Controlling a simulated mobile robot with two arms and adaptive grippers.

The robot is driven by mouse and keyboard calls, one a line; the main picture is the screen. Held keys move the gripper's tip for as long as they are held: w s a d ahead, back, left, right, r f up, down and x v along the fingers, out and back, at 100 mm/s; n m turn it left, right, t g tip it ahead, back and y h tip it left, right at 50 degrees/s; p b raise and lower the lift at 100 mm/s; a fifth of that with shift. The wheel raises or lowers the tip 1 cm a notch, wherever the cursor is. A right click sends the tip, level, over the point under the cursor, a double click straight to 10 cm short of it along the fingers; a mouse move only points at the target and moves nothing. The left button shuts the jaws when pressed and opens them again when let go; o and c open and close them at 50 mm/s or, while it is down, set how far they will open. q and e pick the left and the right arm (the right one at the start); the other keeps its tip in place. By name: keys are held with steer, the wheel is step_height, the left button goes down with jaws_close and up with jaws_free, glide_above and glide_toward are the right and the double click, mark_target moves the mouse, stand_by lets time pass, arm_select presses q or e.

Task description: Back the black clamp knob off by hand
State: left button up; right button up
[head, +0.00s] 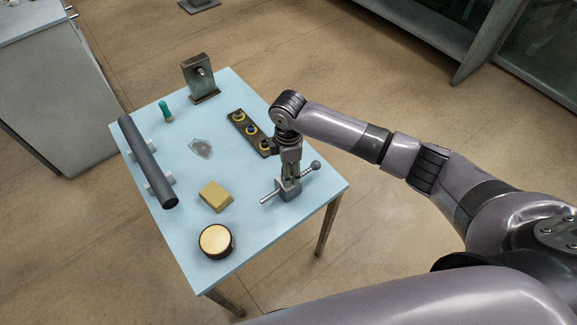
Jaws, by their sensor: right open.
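A small grey clamp-like fixture (289,190) stands near the right edge of the light blue table (243,240). A rod runs across it, with a dark round knob (315,165) at its right end. I cannot tell whether this is the black clamp knob of the task. My right gripper (290,175) points down right over the fixture's body, its fingers open. It hides the fixture's top, and I cannot tell whether the fingers touch it. My left gripper is not in view.
A dark strip with several yellow-ringed knobs (250,130) lies close behind my right gripper. A grey upright bracket (200,79), green-handled item (166,111), dark tube (148,160), yellow block (215,196) and round tin (215,240) also stand there. The table's middle is mostly clear.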

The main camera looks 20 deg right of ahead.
steer(key=shift+f, duration=0.3)
steer(key=shift+c, duration=0.4)
steer(key=c, duration=1.2)
steer(key=n, duration=0.6)
steer(key=shift+n, duration=0.3)
steer(key=n, duration=0.5)
steer(key=shift+n, duration=0.3)
steer(key=o, duration=0.9)
steer(key=shift+c, duration=0.2)
steer(key=shift+o, duration=0.4)
